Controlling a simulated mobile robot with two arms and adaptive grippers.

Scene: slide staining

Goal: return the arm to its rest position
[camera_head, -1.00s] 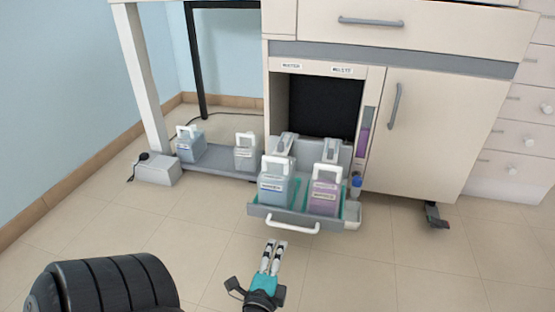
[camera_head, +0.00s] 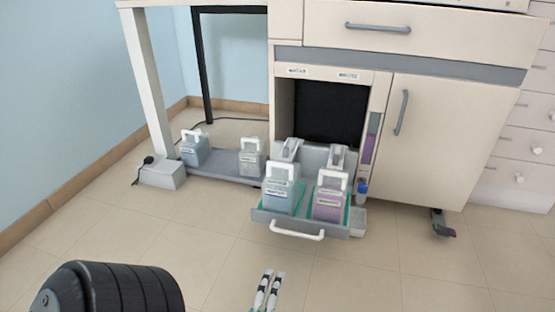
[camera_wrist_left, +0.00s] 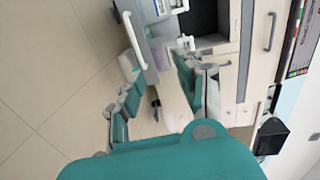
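My left gripper (camera_head: 267,288) shows at the bottom of the head view, over the floor in front of the pulled-out drawer (camera_head: 270,220). It is empty and apart from the drawer handle (camera_head: 297,234). In the left wrist view its teal fingers (camera_wrist_left: 155,70) stand apart, with floor and drawer parts visible beyond them. Most of the left arm is outside or cut off by the head view's lower edge. My right gripper is in neither current view.
The cabinet (camera_head: 440,130) stands behind. Floor (camera_head: 400,275) in front is clear.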

